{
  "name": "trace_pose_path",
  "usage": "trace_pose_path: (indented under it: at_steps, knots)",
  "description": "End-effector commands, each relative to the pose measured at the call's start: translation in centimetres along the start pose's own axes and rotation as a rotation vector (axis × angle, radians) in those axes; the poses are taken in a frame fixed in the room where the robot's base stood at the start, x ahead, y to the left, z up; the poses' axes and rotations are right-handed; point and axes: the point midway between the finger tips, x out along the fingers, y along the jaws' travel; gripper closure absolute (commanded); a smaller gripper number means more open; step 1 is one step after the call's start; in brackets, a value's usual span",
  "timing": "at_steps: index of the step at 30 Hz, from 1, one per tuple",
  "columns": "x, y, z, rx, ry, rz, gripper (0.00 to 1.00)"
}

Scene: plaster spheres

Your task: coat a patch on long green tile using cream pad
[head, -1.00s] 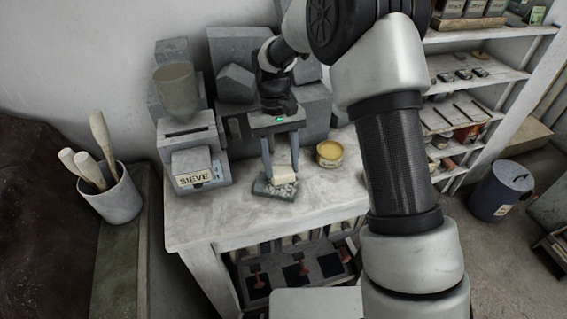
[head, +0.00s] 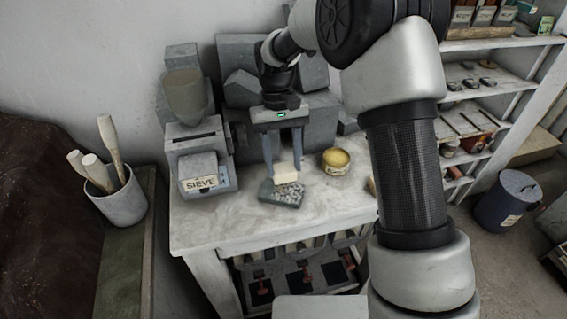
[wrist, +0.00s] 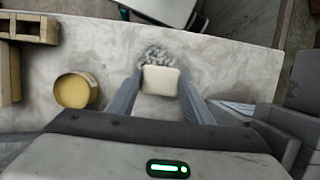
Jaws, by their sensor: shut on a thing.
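The cream pad (head: 288,173) is a small pale block held between the two fingers of my gripper (head: 284,170), which is shut on it. It also shows between the fingers in the wrist view (wrist: 160,80). The tile (head: 268,194) is a dark grey-green slab on the pale worktop, with a speckled whitish patch on its face. In the head view the pad is at the tile's far edge, seemingly just above it; I cannot tell whether they touch. In the wrist view the speckled area (wrist: 157,56) shows beyond the pad, which hides part of the tile.
An open yellow tin (head: 336,161) stands right of the tile. A box labelled SIEVE (head: 201,178) stands left, with grey blocks (head: 247,55) behind. The worktop's front (head: 230,222) is clear. Shelves (head: 480,85) stand at the right.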

Motion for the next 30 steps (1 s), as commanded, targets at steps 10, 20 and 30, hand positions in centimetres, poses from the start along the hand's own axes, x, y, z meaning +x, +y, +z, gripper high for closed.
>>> trace_pose_path:
  at_steps: [10, 20, 30]
  knots:
    - [-1.8, 0.0, 0.5, 0.000, 0.004, 0.000, 0.79]
    - [-3.9, 0.0, 1.2, 0.000, 0.001, 0.000, 0.79]
    - [-3.8, 0.0, 1.2, 0.000, 0.001, 0.000, 0.79]
